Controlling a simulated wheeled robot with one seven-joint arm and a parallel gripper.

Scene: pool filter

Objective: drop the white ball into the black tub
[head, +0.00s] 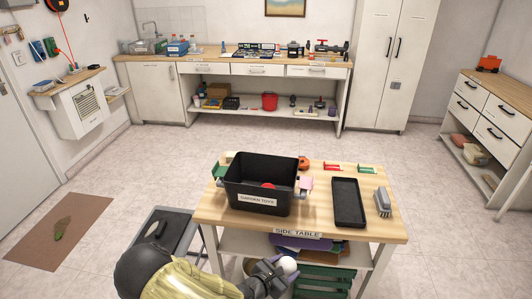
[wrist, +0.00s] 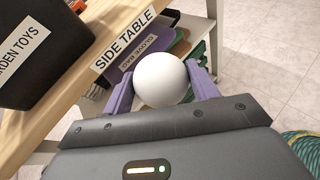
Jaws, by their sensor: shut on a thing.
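The white ball (wrist: 161,80) is held between the two purple fingers of my gripper (wrist: 161,90), shut on it. In the head view the ball (head: 288,265) and my gripper (head: 273,276) are low in front of the side table, below its top. The black tub (head: 258,184), labelled "GARDEN TOYS", stands on the left part of the table top, up and left of the ball. Something red shows inside it; most of its inside is hidden. In the wrist view a corner of the tub (wrist: 30,60) shows at upper left.
The side table (head: 390,232) also carries a black tray (head: 348,203), a grey brush (head: 382,203) and small red and green items at the back. Its front edge lies between my gripper and the tub. A lower shelf holds a green crate (head: 322,281).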

